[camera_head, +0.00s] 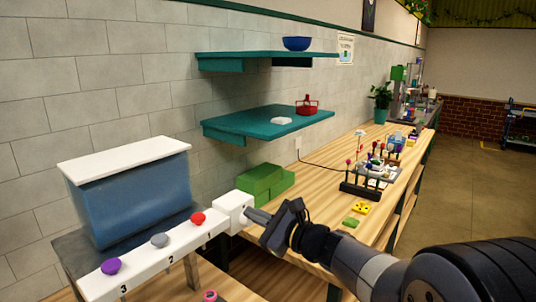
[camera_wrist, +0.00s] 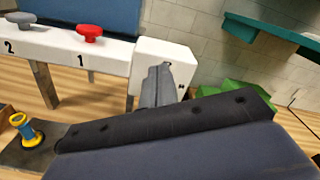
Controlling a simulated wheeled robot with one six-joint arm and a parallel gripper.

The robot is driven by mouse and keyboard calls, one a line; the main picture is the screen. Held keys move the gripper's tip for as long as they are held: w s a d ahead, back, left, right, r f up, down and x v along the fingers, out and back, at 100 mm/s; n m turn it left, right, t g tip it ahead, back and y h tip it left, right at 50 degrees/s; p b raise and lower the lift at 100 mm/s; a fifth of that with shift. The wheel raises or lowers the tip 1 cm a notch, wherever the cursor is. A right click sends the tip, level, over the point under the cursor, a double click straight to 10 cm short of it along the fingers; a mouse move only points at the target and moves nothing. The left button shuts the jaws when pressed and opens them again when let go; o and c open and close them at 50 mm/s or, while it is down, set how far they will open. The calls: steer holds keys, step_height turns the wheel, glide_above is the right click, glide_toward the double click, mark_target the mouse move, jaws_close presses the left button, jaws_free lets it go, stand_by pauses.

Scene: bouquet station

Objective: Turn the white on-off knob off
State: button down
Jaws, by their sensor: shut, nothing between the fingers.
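A white box (camera_head: 233,204) sits at the right end of a white numbered panel (camera_head: 150,262). In the wrist view the white box (camera_wrist: 150,52) has small dark marks on its front face. My gripper (camera_head: 252,214) is shut and empty, its fingertips right at that face; the wrist view also shows the closed fingers (camera_wrist: 160,80) there. A separate white on-off knob cannot be made out; the fingers cover the middle of the face. I cannot tell whether they touch it.
Red (camera_head: 198,218), grey (camera_head: 160,240) and purple (camera_head: 111,266) knobs sit along the panel, below a blue tank (camera_head: 132,200) with a white lid. Green blocks (camera_head: 263,184) lie behind my gripper. Teal shelves (camera_head: 268,122) hang on the wall above.

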steer(key=shift+s+a+f+b, duration=0.15)
steer(key=shift+s+f+b, duration=0.25)
steer(key=shift+b, duration=1.15)
steer(key=shift+w, duration=0.1)
steer(key=shift+a+r, duration=0.1)
steer(key=shift+r, duration=0.3)
steer(key=v, duration=0.6)
steer(key=shift+b, duration=0.35)
steer(key=shift+r, duration=0.15)
